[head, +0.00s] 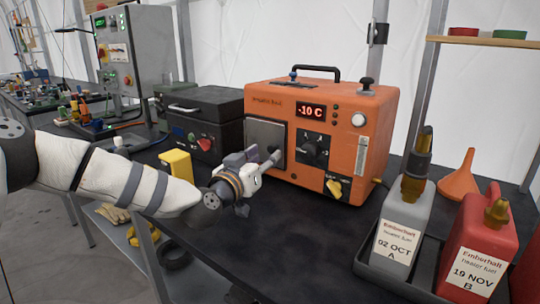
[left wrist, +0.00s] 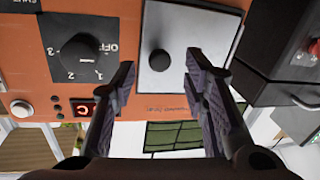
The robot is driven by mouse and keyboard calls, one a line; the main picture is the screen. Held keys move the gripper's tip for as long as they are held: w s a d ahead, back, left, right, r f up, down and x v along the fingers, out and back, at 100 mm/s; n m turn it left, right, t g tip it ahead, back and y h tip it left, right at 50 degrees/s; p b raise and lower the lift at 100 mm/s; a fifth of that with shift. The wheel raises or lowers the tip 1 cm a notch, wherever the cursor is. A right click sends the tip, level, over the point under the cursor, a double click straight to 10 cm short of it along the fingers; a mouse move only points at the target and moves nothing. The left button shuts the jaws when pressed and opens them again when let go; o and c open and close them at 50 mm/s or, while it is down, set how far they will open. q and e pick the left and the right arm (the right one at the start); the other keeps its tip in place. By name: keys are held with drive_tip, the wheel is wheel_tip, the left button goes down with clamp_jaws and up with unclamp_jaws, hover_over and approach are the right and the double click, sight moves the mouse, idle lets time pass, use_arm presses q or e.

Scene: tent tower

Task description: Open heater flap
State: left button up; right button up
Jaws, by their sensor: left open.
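The orange heater (head: 318,88) stands on the dark table. Its grey square flap (head: 262,132) is closed on the left of the front face. The flap also shows in the left wrist view (left wrist: 190,22), upside down, with a black round knob (left wrist: 159,62). My left gripper (head: 272,160) is in front of the flap's lower part. In the left wrist view my left gripper (left wrist: 160,66) is open, with one finger on each side of the knob. I cannot tell whether the fingers touch it. In the head view the gripper hides the knob. My right gripper is not in view.
A black box (head: 205,105) stands left of the heater, with a yellow block (head: 176,167) before it. Right of the heater are a grey canister (head: 402,225), a red canister (head: 478,232) and an orange funnel (head: 460,180).

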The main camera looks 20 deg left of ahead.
sight(261, 144)
use_arm(q)
drive_tip(key=shift+w+d+f, duration=0.1)
drive_tip(key=shift+w+d, duration=0.1)
drive_tip(key=shift+w, duration=0.95)
drive_tip(key=shift+w+r, duration=0.2)
drive_tip(key=shift+r, duration=0.05)
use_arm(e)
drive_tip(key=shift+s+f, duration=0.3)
